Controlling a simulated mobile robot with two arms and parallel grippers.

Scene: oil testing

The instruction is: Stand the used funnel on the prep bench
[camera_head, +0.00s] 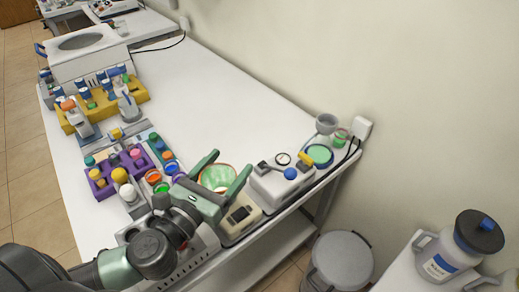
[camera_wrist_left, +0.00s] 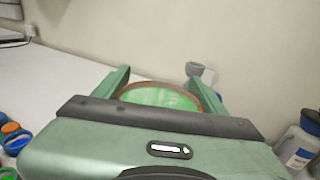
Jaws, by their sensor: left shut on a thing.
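My left gripper (camera_head: 229,164) is shut on a round, wide-mouthed piece with a green inside and a brown rim, which appears to be the used funnel (camera_head: 216,177). The funnel also shows between the two green fingers in the left wrist view (camera_wrist_left: 160,97). Its lower part is hidden by the gripper, so I cannot see a spout or whether it touches anything below. In the head view it appears over the near right part of the white bench (camera_head: 215,95), beside a white instrument. My right gripper is not in view.
The white instrument (camera_head: 275,188) with a blue knob stands right of the gripper. A grey cup-like piece (camera_head: 326,123) and a green dish (camera_head: 319,154) are behind it. Purple (camera_head: 105,188) and yellow racks (camera_head: 135,93) line the left. The bench's middle is clear. A grey bin (camera_head: 341,262) stands below.

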